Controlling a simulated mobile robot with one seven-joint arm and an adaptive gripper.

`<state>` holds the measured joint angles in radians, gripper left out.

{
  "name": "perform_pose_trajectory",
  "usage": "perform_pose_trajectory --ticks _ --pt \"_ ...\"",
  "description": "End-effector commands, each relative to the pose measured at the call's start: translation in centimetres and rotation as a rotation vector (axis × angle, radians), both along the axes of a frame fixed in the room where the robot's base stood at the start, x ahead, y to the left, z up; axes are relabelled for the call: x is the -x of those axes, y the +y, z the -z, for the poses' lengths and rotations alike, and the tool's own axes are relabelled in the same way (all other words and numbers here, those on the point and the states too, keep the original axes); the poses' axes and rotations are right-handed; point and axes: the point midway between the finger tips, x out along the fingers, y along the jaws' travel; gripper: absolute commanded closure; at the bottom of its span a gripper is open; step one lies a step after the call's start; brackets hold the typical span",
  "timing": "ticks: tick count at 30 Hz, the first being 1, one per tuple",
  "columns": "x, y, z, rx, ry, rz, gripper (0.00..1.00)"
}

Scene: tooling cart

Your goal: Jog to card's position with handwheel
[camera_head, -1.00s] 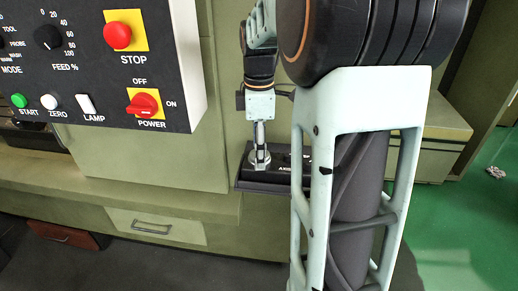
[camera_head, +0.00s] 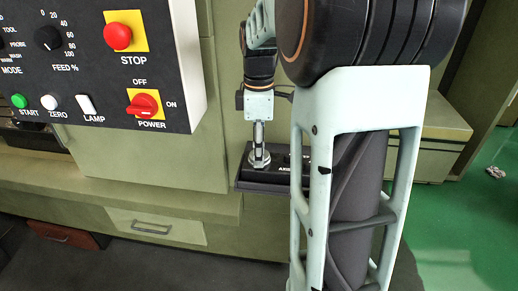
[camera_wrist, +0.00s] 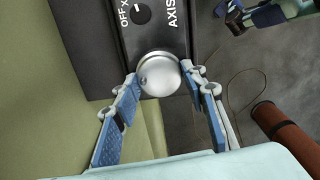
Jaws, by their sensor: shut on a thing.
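The handwheel pendant is a black box (camera_head: 245,179) on the front of the olive machine. The silver round handwheel part (camera_wrist: 160,76) shows between my fingertips in the wrist view. In the head view its metal base (camera_head: 259,163) stands on the box's left side. My gripper (camera_wrist: 160,85) is shut on it from above, with a blue-padded finger on either side. The axis selector knob (camera_wrist: 141,13) is on the same box, beside "OFF", "X" and "AXIS" lettering. No card or position readout can be made out. My arm hides the box's right part in the head view.
The control panel (camera_head: 85,75) is at upper left, with red STOP (camera_head: 118,37) and POWER (camera_head: 143,104) controls. A drawer (camera_head: 155,225) is below. A brown-red cylinder (camera_wrist: 290,135) lies at right in the wrist view. Green floor is open at right.

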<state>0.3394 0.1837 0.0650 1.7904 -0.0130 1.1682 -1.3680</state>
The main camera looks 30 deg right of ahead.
Motion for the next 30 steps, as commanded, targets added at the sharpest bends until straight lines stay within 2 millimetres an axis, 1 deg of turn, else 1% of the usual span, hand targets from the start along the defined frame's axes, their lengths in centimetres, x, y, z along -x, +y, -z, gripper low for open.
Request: perform_pose_trajectory --ticks 5,21,30 --pt "-0.05 0.02 -0.11 0.001 -0.001 0.116 0.85" --pt "-0.07 -0.04 -0.11 0.001 -0.001 0.600 0.85" --pt "-0.11 -0.05 -0.09 0.000 -0.001 0.783 0.85"
